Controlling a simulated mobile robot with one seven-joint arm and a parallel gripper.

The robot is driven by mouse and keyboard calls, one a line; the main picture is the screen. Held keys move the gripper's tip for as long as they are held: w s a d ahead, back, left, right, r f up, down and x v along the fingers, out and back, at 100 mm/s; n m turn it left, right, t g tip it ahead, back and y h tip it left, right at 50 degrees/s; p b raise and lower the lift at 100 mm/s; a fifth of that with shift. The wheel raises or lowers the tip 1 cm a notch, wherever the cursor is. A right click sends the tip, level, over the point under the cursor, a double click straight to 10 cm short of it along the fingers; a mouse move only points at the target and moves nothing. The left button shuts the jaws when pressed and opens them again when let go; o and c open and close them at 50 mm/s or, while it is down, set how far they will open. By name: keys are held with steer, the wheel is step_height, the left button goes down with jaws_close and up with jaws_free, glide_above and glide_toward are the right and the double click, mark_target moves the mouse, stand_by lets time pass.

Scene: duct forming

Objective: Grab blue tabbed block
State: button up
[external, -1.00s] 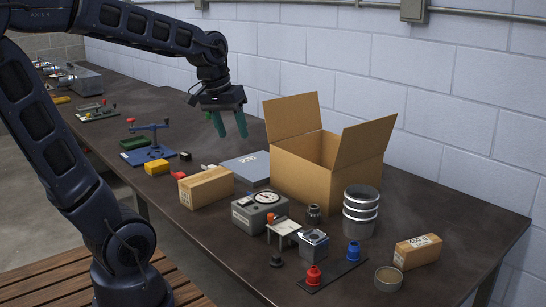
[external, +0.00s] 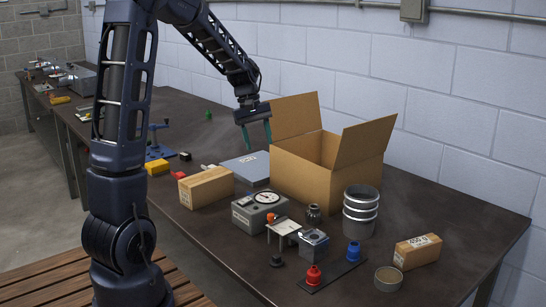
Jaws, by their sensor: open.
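My gripper (external: 257,135) has two teal fingers pointing down and spread apart, with nothing between them. It hangs near the flat grey-blue box (external: 245,166), left of the open cardboard box. A small blue piece (external: 353,253) stands beside a red piece (external: 313,276) on a dark strip at the front right, well away from my gripper. A blue stand (external: 157,133) at the left is partly hidden behind my arm. No tabs can be made out at this size, so I cannot tell which blue thing is the blue tabbed block.
The open cardboard box (external: 305,168) has raised flaps just right of my gripper. A small closed carton (external: 206,187), a grey dial gauge box (external: 260,211), silver ringed cans (external: 361,211) and another carton (external: 417,251) crowd the front of the table. The right back strip is clear.

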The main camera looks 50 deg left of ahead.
steer(key=w+a+f+n+h, duration=0.2)
steer(key=w+a+f+n, duration=0.35)
steer(key=a+f, duration=0.7)
steer(key=x, duration=0.7)
steer(key=shift+w+d, duration=0.1)
steer(key=shift+d, duration=0.05)
steer(key=shift+a+x, duration=0.2)
steer(key=shift+x, duration=1.1)
steer(key=shift+a+x, duration=0.2)
steer(key=shift+x, duration=1.05)
steer(key=shift+w+f, duration=0.15)
steer(key=shift+f, duration=0.05)
steer(key=c, duration=1.1)
